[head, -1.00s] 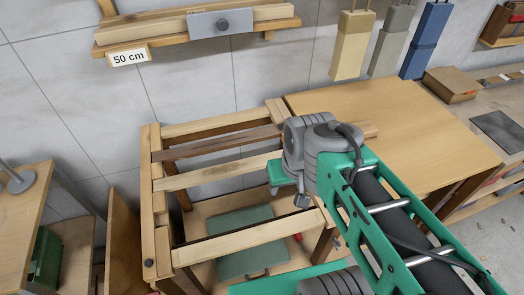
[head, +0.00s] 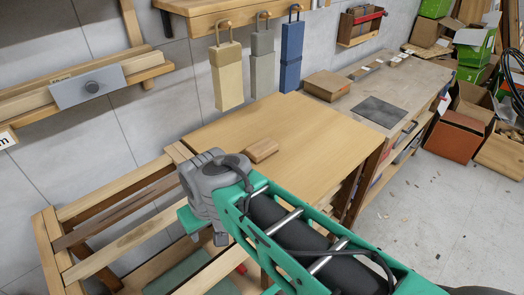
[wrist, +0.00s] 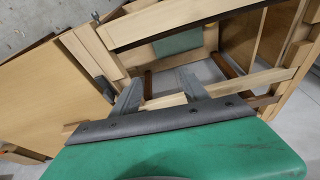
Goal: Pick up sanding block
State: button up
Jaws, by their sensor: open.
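A small wooden block (head: 261,150) with rounded corners, which looks like the sanding block, lies on the light wooden tabletop (head: 290,135), near its left side. In the head view it shows just right of my arm's grey wrist joint. My gripper shows in the wrist view (wrist: 158,88) with its two grey fingers apart and nothing between them. It is over the open slatted frame (head: 110,258), to the left of the block and apart from it. In the head view the fingers are mostly hidden behind my own arm.
A brown box-like block (head: 327,85) sits on the far bench beside a dark grey plate (head: 381,112). Beige, grey and blue hanging blocks (head: 291,55) are on the wall behind the tabletop. Cartons (head: 455,135) stand on the floor at right. Most of the tabletop is clear.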

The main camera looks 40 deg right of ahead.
aim_at(258, 152)
jog(key=k, duration=1)
jog(key=z, duration=1.25)
jog(key=i, duration=1)
jog(key=u, duration=2.95)
